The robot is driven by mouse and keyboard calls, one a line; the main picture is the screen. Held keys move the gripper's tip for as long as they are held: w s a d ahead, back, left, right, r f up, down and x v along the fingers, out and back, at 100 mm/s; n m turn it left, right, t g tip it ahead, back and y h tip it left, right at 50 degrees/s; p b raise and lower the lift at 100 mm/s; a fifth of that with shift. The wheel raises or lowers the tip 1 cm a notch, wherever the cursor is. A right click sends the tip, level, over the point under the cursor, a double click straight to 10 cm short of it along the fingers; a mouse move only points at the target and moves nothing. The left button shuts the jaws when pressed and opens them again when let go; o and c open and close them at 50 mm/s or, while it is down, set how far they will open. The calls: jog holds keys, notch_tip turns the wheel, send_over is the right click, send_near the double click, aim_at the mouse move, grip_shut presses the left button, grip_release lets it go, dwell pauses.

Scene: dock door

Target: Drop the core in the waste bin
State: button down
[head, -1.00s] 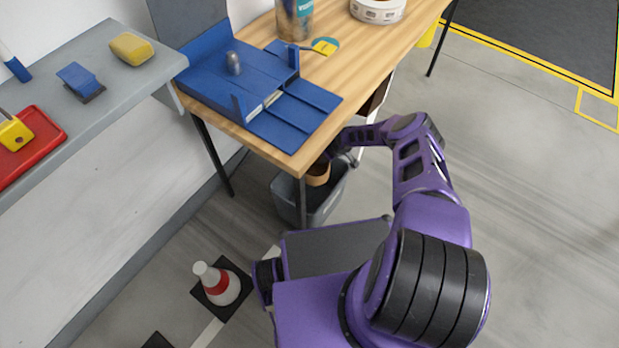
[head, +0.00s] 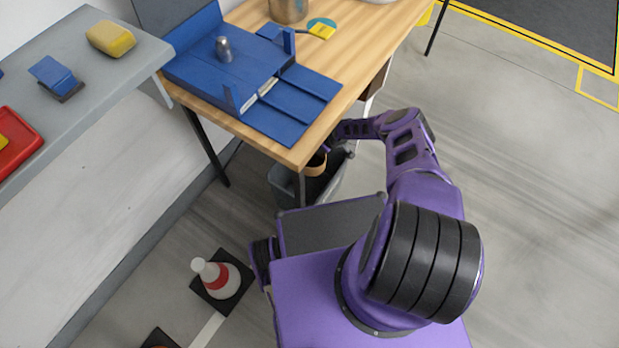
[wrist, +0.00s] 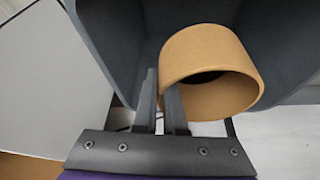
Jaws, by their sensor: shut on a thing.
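The core is a short tan cardboard tube (wrist: 190,52); in the wrist view my gripper (wrist: 160,92) is shut on its near wall, one finger outside and one inside. In the head view the core (head: 316,164) shows beside the table's front corner, over the grey waste bin (head: 284,186). The bin stands on the floor, partly hidden by the table corner and leg. In the wrist view the bin's dark inner walls (wrist: 285,45) surround the far side of the core. I cannot tell how deep the core is in the bin. My fingertips are hidden in the head view.
A wooden table (head: 365,45) with a blue fixture (head: 235,75) stands over the bin's back part. A grey shelf (head: 95,75) runs along the left wall. A small red-and-white cone (head: 220,278) stands on the floor at lower left. Floor to the right is clear.

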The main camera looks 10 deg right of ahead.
jog(key=c, duration=0.9)
grip_release()
jog(key=p+v, duration=0.7)
jog(key=v, duration=1)
jog(key=shift+s+r, duration=0.15)
jog(key=shift+r, duration=0.05)
